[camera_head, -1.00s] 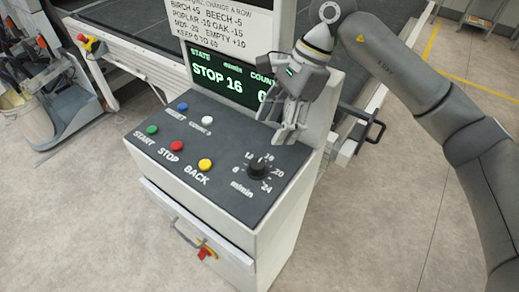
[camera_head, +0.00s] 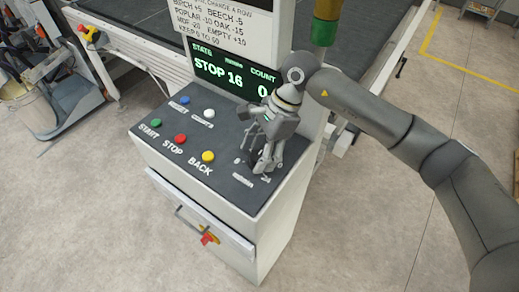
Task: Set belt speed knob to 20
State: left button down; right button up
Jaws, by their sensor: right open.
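The belt speed knob is hidden behind my right gripper in the head view; only parts of its printed scale (camera_head: 266,179) show, with a 24 at the lower right. My right gripper (camera_head: 262,166) points down over the knob's place at the right end of the dark control panel (camera_head: 222,180). Its fingers are open, at panel height. I cannot tell whether they touch the knob. The display (camera_head: 232,76) reads STOP 16 and COUNT 0. My left gripper is out of view.
The panel also bears a green START button (camera_head: 156,123), a red STOP button (camera_head: 181,139), a yellow BACK button (camera_head: 208,156), a blue button (camera_head: 184,100) and a white button (camera_head: 209,113). A drawer front (camera_head: 199,213) with a handle is below. Open floor lies to the right.

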jog(key=c, duration=1)
jog(key=shift+f+m+b, duration=0.15)
jog(key=shift+m+b, duration=0.25)
jog(key=shift+b, duration=0.45)
jog(key=m+t+b, duration=0.2)
jog(key=m+b, duration=0.2)
jog(key=b, duration=0.2)
jog(key=m+t+b, duration=0.1)
jog(key=m+b, duration=0.3)
jog(key=b, duration=0.2)
jog(key=shift+s+m+t, duration=0.2)
jog(key=shift+m+t, duration=0.2)
jog(key=shift+r+m+t+b, duration=0.2)
jog(key=shift+m+t+b, duration=0.2)
jog(key=shift+m+b, duration=0.9)
jog(key=o, duration=1)
